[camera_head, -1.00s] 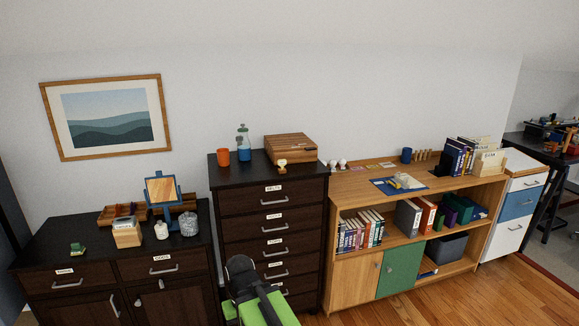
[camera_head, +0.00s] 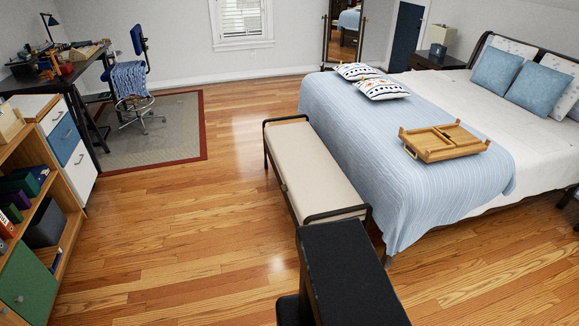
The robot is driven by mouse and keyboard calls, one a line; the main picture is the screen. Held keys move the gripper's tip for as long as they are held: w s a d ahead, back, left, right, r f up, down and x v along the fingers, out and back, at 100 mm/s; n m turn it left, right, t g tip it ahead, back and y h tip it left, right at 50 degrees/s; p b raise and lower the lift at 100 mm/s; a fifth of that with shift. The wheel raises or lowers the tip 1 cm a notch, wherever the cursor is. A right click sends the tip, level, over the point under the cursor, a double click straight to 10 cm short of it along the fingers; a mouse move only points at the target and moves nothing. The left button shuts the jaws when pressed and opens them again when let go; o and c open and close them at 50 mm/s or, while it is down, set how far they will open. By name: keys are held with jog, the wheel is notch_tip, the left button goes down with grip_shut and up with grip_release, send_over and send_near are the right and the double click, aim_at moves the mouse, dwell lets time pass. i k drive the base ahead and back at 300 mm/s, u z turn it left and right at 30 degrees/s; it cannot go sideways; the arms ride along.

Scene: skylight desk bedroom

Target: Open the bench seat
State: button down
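The bench (camera_head: 310,170) stands along the foot of the bed, right of the picture's middle. It has a long cream padded seat on a dark frame, with a raised dark rail at each end. The seat lies flat and looks shut. Its left long side faces the open floor, and a small dark detail shows on that side. Something black in the foreground covers the area just below the bench's near end. My gripper is not in view.
The bed (camera_head: 370,135) with a wooden tray (camera_head: 445,144) is right of the bench. Wooden floor (camera_head: 190,220) is clear to its left. A shelf unit (camera_head: 75,215) stands at left, with a desk chair (camera_head: 135,80) on a rug (camera_head: 180,130) beyond. A standing mirror (camera_head: 343,40) is behind.

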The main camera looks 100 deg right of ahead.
aim_at(315, 182)
jog(key=z, duration=0.7)
jog(key=k, duration=0.1)
jog(key=z, duration=2.6)
jog(key=i, duration=1)
jog(key=u, duration=0.4)
jog(key=i, duration=0.85)
jog(key=u, duration=0.6)
jog(key=i, duration=0.95)
jog(key=u, duration=0.1)
